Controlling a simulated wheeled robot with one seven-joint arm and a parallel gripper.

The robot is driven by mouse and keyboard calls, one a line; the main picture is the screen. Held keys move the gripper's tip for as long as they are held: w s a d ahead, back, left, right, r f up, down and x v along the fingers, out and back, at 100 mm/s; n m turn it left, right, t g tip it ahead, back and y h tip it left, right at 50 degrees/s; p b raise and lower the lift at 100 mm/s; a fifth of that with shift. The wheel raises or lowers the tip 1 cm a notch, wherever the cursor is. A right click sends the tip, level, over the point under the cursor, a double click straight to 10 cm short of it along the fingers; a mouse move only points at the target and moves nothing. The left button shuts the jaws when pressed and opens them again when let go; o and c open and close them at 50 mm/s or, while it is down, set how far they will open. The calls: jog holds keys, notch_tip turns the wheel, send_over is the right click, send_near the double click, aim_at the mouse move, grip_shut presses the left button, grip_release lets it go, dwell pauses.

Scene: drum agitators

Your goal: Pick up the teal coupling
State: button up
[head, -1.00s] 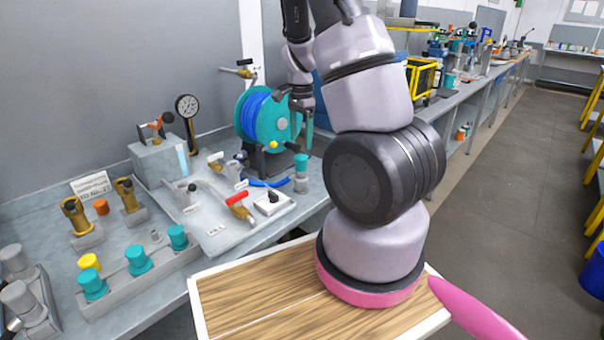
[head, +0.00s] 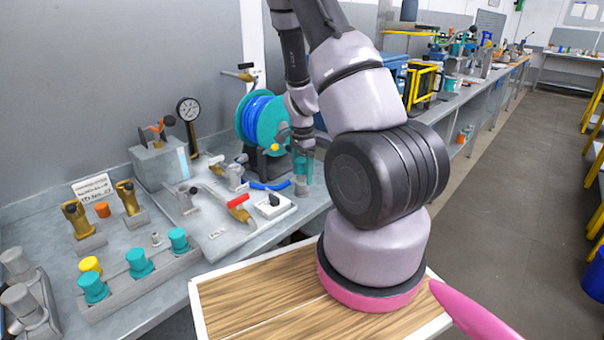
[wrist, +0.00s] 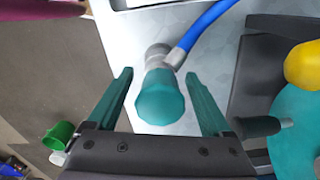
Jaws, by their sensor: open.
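A teal coupling (wrist: 160,98) with a grey metal collar (wrist: 157,55) and a blue hose beside it stands on the grey bench, seen from above in the wrist view. My gripper (wrist: 158,76) is open, with one teal finger on each side of the coupling and visible gaps between. In the head view my gripper (head: 305,165) is over the coupling's spot beside the hose reel. There it hides most of the teal part, and the grey lower part (head: 301,187) shows below it.
A teal reel (head: 265,120) of blue hose stands close by. A valve plate with brass fittings (head: 240,213) lies to the left. Several teal and yellow caps (head: 138,262) sit in a grey block at the front left. A pressure gauge (head: 188,109) stands at the back.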

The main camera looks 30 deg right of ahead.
grip_shut()
jog(key=shift+r, duration=0.1)
notch_tip(320, 180, up, 10)
jog(key=shift+f, duration=0.1)
dwell(0.4)
